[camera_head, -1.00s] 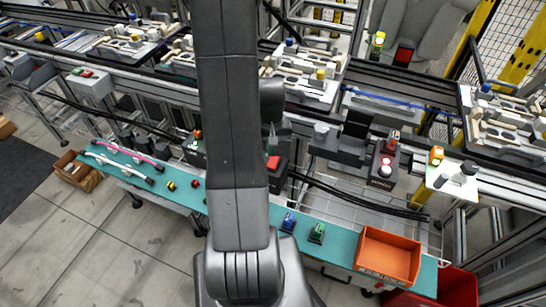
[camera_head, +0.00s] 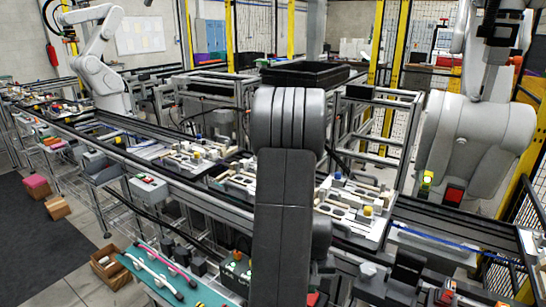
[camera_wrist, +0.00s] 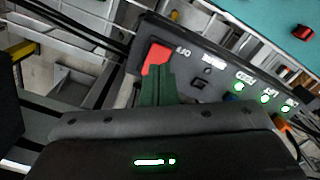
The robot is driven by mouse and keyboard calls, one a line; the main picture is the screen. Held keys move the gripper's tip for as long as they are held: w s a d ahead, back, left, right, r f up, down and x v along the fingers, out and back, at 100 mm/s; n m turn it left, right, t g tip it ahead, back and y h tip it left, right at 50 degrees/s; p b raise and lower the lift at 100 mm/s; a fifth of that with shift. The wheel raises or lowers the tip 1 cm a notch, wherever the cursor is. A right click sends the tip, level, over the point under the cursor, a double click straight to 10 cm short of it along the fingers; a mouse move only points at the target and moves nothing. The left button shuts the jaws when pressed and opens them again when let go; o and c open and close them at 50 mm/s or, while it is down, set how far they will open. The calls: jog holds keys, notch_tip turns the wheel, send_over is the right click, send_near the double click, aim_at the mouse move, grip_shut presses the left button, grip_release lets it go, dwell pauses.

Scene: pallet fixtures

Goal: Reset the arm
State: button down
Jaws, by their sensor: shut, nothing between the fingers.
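My gripper (camera_wrist: 158,88) shows in the wrist view as dark green fingers held together above its black body. They are shut and empty. They point at a dark control panel (camera_wrist: 200,84) and overlap a red part (camera_wrist: 156,57) by its "OFF" label. I cannot tell whether they touch it. In the head view my arm stands upright in the middle, and my gripper is hidden behind it or below the frame.
Conveyor rails with pallet fixtures (camera_head: 349,206) run across the head view. A teal shelf (camera_head: 205,291) holds white and pink handles at the lower left. A white robot arm (camera_head: 98,62) stands at the back left, and a larger one (camera_head: 475,130) at the right.

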notch_tip(320, 180, down, 5)
jog(key=b, duration=0.2)
jog(key=shift+r+b, duration=0.2)
jog(key=shift+b, duration=0.1)
jog(key=shift+r, duration=0.2)
